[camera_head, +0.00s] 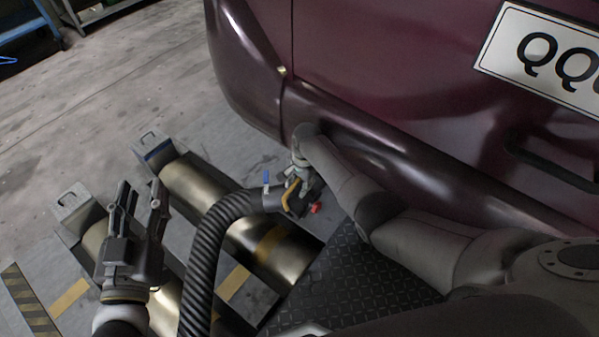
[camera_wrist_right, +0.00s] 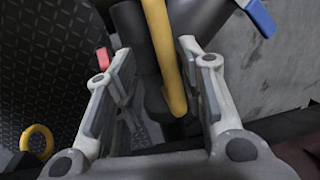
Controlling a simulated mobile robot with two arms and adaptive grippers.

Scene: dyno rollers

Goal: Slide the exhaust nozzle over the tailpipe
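The exhaust nozzle (camera_head: 296,197), dark with a yellow handle, a blue lever and a red part, is at the end of a black ribbed hose (camera_head: 205,245). My right gripper (camera_head: 303,178) is at the nozzle beside the car's rear bumper. My left gripper (camera_head: 140,200) is open and empty above the rollers at the left. I cannot make out the tailpipe in either view.
The dark red car (camera_head: 400,90) fills the upper right. Metal rollers (camera_head: 270,250) lie in the floor at lower left, next to a dark tread plate (camera_head: 375,270). A yellow ring (camera_wrist_right: 38,140) shows in the right wrist view.

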